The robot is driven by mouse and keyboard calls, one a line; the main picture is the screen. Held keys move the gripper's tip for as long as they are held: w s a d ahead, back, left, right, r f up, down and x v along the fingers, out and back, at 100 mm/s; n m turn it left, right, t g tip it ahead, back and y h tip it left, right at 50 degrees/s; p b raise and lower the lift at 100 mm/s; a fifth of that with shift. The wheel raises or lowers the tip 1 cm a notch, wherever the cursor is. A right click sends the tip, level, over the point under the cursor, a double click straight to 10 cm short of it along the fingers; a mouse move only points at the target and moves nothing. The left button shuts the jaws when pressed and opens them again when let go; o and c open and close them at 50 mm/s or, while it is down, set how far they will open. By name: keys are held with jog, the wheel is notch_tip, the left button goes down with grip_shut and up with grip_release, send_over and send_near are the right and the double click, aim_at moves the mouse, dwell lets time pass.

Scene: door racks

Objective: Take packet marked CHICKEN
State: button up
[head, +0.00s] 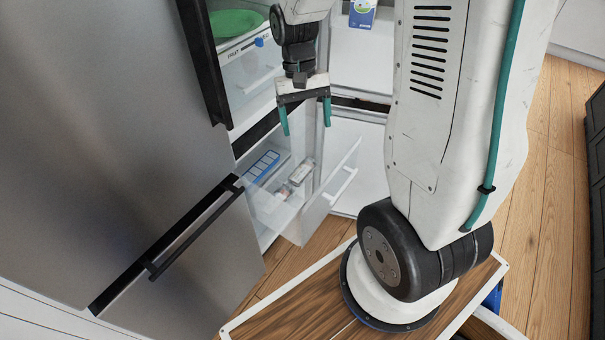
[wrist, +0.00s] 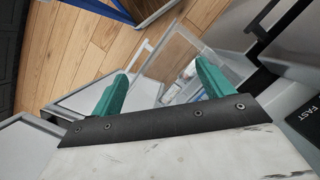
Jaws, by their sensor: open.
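An open freezer drawer (head: 318,205) with a clear front and white handle holds several items. A white packet (head: 301,172) lies toward its right side, and a small item with a reddish part (head: 284,190) lies beside it. I cannot read CHICKEN on any of them. My gripper (head: 305,118) is open and empty, with teal fingers pointing down above the drawer, apart from its contents. In the wrist view the fingers (wrist: 161,72) are spread, with the drawer beyond them and a pale item (wrist: 188,72) partly hidden behind the right finger.
A blue and white tray (head: 262,167) lies in the drawer's left part. A steel door (head: 110,130) stands left. A blue and white carton (head: 363,13) sits in the door rack. Wood floor (head: 550,190) lies right.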

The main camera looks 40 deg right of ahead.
jog(key=w+d+f+m, duration=0.1)
jog(key=w+d+f, duration=0.15)
jog(key=f, duration=0.35)
jog(key=w+d+f+m, duration=0.2)
jog(key=w+f, duration=0.2)
jog(key=f, duration=0.3)
jog(key=m+t, duration=0.3)
jog(key=m, duration=0.3)
send_over(303, 170)
jog(key=shift+h, duration=0.3)
notch_tip(303, 170, down, 22)
jog(key=shift+s+a+r, duration=0.1)
jog(key=shift+s+r, duration=0.05)
jog(key=shift+r, duration=0.1)
jog(key=shift+f+m, duration=0.2)
jog(key=shift+m, duration=0.1)
notch_tip(303, 170, down, 7)
jog(key=shift+f, duration=0.1)
jog(key=shift+c, duration=0.2)
jog(key=c, duration=0.9)
